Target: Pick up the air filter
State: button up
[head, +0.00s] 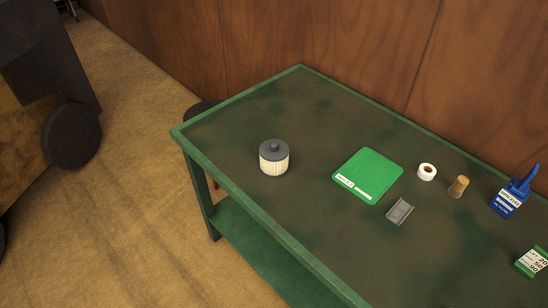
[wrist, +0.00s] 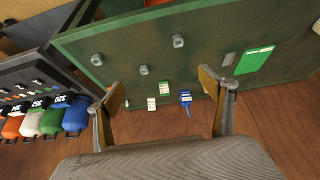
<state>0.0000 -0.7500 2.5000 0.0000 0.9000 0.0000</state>
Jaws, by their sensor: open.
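The air filter (head: 273,158) stands upright on the green table (head: 300,235), near its left end in the head view. It is a short cylinder with cream pleated sides and a dark grey cap with a small knob. The filter is clear of the other things on the table.
A wooden wall (head: 350,45) stands behind. Coloured containers (wrist: 50,119) show in the wrist view.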

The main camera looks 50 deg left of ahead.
jog(key=w+a+r+n+t+y, duration=0.1)
jog(key=w+a+n, duration=0.1)
jog(key=w+a, duration=0.5)
jog(key=w+a+n+t+y, duration=0.1)
jog(key=w+a, duration=0.2)
jog(key=w, duration=0.7)
jog(key=w+a+f+n+t+y, duration=0.1)
jog(key=w+a+f+n, duration=0.1)
jog(key=w+a, duration=0.5)
jog(key=w+a+f+n+y, duration=0.2)
jog(key=w+a, duration=0.1)
jog(key=a, duration=0.8)
jog(key=n+g+y, duration=0.1)
jog(key=n+y, duration=0.3)
jog(key=y, duration=0.1)
send_over(279, 160)
jog(key=w+d, duration=0.6)
jog(key=d, duration=0.5)
notch_tip(279, 160, down, 13)
jog(key=s+a+f, duration=0.2)
jog(key=s+a+f+n+g+y, duration=0.1)
jog(key=s+a+f, duration=0.1)
jog(key=a, duration=0.1)
jog(key=s+a+f+n+y, duration=0.1)
jog(key=s+a+f, duration=0.1)
jog(key=s+a, duration=0.1)
jog(key=shift+s+a+f+g, duration=0.1)
jog(key=shift+a+f+g, duration=0.15)
jog(key=shift+g, duration=0.15)
